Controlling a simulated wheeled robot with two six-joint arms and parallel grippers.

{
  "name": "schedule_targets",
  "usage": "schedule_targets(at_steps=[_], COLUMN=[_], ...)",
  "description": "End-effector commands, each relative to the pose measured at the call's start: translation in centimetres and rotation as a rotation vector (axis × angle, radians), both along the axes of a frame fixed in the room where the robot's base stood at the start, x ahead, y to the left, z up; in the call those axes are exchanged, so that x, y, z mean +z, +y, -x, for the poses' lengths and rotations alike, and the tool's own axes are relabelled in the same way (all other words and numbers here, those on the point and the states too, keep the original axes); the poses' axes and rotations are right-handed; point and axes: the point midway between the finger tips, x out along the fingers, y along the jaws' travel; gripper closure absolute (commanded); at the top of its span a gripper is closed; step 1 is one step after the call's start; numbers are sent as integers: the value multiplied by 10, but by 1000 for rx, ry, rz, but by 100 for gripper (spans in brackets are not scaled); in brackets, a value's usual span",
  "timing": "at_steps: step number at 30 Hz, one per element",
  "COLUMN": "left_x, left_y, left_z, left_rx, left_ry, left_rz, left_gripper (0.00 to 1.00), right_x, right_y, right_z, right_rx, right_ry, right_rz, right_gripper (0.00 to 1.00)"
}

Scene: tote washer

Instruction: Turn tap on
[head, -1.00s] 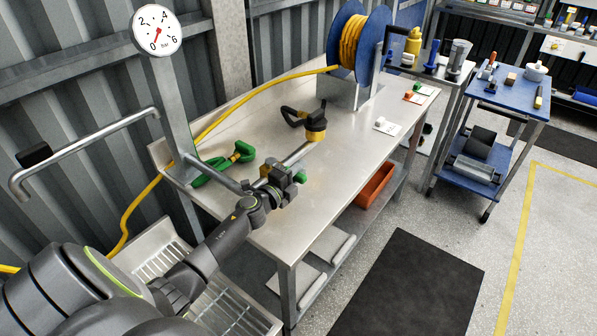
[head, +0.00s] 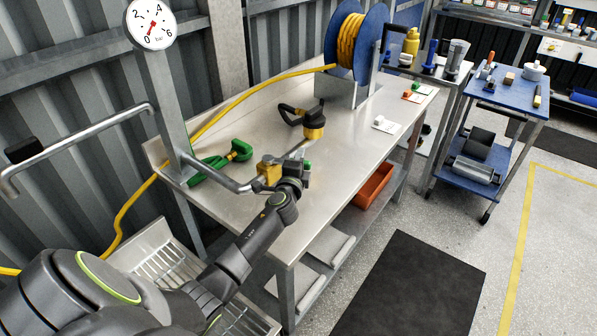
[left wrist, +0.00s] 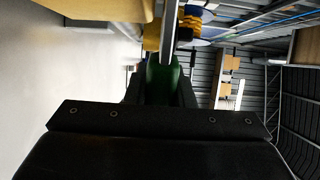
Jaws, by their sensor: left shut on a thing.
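The tap's brass body (head: 267,172) sits on a steel pipe (head: 212,176) that runs from the gauge post over the bench. A steel pipe continues from it toward a brass-and-black coupling (head: 313,128). My left gripper (head: 294,172) is right at the tap, just right of the brass body. It is shut on the tap's green handle; a bit of green (head: 307,165) shows past the jaws. In the left wrist view the green handle (left wrist: 164,78) stands between the fingers, below the pipe. Most of the handle is hidden. My right gripper is out of view.
The pressure gauge (head: 151,24) has its needle near the low end. The hose reel (head: 357,42) stands at the back. A dark mat (head: 410,285) lies on the floor.

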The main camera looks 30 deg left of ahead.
Motion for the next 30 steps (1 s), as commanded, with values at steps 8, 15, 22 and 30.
schedule_targets(at_steps=[8,15,22,30], left_x=[-7,-8,-7,-5], left_y=[14,30,48,65], left_z=[-20,-32,-39,-43], left_rx=[263,492,703,893], left_ry=[-6,-4,-3,-1], left_rz=[-2,-2,-1,-1], left_gripper=[100,100,100,100], right_x=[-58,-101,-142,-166], right_y=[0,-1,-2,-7], right_z=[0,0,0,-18], right_rx=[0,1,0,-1], right_ry=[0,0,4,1], right_rz=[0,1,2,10], right_gripper=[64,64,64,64])
